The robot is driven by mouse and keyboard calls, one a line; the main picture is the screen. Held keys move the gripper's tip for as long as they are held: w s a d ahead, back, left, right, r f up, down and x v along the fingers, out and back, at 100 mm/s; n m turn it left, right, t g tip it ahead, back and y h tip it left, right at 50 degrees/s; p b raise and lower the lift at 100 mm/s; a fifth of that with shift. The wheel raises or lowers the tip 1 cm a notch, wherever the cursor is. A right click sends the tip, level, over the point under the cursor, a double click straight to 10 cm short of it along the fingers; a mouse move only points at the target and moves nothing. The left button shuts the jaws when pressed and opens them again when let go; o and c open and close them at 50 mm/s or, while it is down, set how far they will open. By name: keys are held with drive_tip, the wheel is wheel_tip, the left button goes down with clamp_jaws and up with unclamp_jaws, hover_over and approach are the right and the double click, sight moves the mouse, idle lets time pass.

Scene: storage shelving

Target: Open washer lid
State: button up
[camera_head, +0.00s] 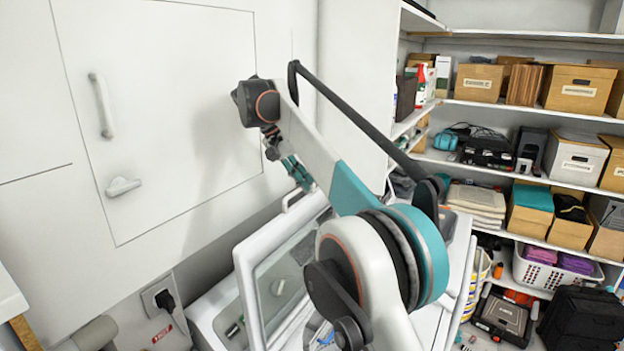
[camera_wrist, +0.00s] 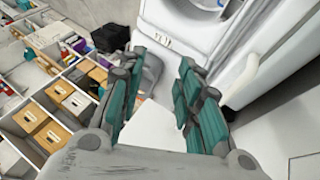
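The white washer stands low in the middle of the head view, partly behind my arm. Its lid (camera_head: 246,290) has a white frame around a glass pane and looks tilted; I cannot tell how far open it is. My gripper (camera_head: 302,178) is just above the lid's upper edge in that view, with its teal fingers partly hidden by my arm. In the wrist view my gripper (camera_wrist: 157,92) has its fingers spread, with nothing held between them. A white machine with a round opening (camera_wrist: 195,22) and a white bar-like handle (camera_wrist: 241,84) lie beyond the right finger.
A white wall panel (camera_head: 165,110) with a handle rises at the left, close to my arm. A plug (camera_head: 165,300) sits in a wall socket below it. Shelves (camera_head: 545,108) with boxes fill the right. A basket (camera_head: 545,272) and a black bag (camera_head: 583,318) stand low there.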

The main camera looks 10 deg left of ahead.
drive_tip(key=shift+s+a, duration=0.1)
drive_tip(key=c, duration=0.5)
drive_tip(key=shift+s+a+f+n, duration=0.1)
drive_tip(key=shift+a+n, duration=0.25)
drive_tip(key=shift+n, duration=0.15)
clamp_jaws()
drive_tip(key=s+a+f+n+g+y+p, duration=0.1)
drive_tip(key=s+a+n+y+p, duration=0.3)
drive_tip(key=a+n, duration=0.45)
drive_tip(key=s+a+f+n+y+p, duration=0.1)
drive_tip(key=s+a+n+y, duration=0.4)
drive_tip(key=s+a+n, duration=0.3)
wheel_tip(320, 180, down, 9)
drive_tip(key=p, duration=0.2)
drive_tip(key=shift+w, duration=0.4)
